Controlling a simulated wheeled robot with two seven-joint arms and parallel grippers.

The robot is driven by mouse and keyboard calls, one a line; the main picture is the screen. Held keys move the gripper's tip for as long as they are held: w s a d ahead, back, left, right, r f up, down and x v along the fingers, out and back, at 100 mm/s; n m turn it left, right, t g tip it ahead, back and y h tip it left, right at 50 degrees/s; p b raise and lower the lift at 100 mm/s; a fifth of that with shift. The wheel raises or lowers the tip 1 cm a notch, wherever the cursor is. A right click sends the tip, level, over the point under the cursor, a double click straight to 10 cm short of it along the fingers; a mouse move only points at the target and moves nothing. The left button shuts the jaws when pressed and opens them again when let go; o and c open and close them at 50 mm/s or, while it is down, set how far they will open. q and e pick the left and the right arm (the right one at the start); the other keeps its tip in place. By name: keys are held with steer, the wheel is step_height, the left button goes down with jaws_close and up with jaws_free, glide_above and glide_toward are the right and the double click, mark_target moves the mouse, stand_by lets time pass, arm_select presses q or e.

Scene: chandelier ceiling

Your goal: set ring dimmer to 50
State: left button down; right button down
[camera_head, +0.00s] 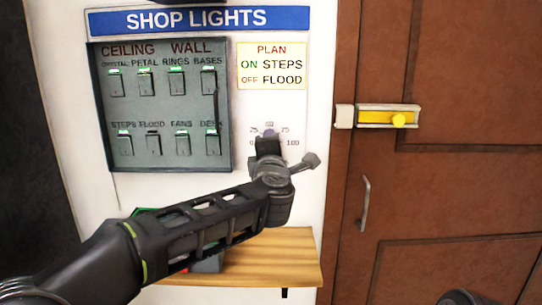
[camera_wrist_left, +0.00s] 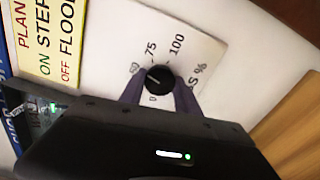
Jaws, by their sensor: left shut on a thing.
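The ring dimmer is a round black knob (camera_wrist_left: 158,79) on a white plate with a printed scale. In the left wrist view 75 and 100 are readable, and the other marks are blurred or partly covered. A short pale line on the knob seems to point left, roughly toward the blurred mark before 75; I cannot read the exact setting. My left gripper (camera_wrist_left: 160,88) is shut on the knob, one dark finger on each side. In the head view my left gripper (camera_head: 268,140) hides the knob, with 25, 75 and 100 showing around it.
A grey switch panel (camera_head: 160,103) with several switches is left of the dial, under a blue SHOP LIGHTS sign (camera_head: 210,19). A PLAN note (camera_head: 271,65) hangs above the dial. A wooden shelf (camera_head: 290,262) is below. A brown door (camera_head: 460,190) with a yellow latch (camera_head: 388,117) stands at right.

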arm_select(q)
steer(key=shift+f+n+b, duration=0.1)
steer(key=shift+n+b, duration=0.6)
steer(key=shift+n, duration=0.6)
steer(key=c, duration=0.9)
jaws_free()
steer(key=s+b, duration=0.1)
steer(key=s, duration=0.7)
